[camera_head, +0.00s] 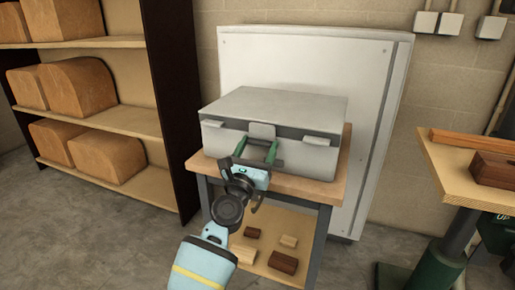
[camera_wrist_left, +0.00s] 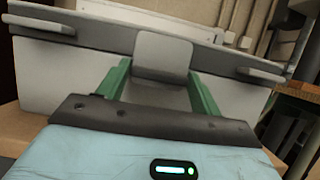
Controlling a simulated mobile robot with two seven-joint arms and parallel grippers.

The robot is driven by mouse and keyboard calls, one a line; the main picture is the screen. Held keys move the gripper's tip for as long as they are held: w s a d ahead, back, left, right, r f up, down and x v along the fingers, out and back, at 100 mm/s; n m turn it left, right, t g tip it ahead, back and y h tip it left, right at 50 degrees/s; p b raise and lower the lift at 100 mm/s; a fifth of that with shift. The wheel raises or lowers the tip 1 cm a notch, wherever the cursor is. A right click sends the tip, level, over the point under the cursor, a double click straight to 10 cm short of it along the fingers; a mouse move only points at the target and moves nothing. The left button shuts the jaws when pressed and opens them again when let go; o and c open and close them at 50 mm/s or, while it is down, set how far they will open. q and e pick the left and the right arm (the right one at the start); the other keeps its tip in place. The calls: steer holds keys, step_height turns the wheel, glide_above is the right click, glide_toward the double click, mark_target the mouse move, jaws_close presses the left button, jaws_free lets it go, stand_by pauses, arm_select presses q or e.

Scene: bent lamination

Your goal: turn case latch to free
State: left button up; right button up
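The grey case (camera_head: 275,115) sits closed on a small wooden-topped table. Its latch, a light grey plate (camera_head: 262,131), is on the middle of the front face, under the lid edge; it also shows in the left wrist view (camera_wrist_left: 163,56). My left gripper (camera_head: 256,150) is in front of the case with its two green fingers apart, pointing at the latch. In the left wrist view the fingers (camera_wrist_left: 160,85) stand on either side of the latch's lower part; I cannot tell whether they touch it. My right gripper is in neither view.
The table (camera_head: 320,188) has a lower shelf with several wooden blocks (camera_head: 283,262). A grey panel (camera_head: 370,120) stands behind it. A shelf unit with brown blocks (camera_head: 75,85) is at left, and a workbench (camera_head: 450,175) at right.

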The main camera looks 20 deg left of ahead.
arm_select(q)
steer(key=c, duration=0.4)
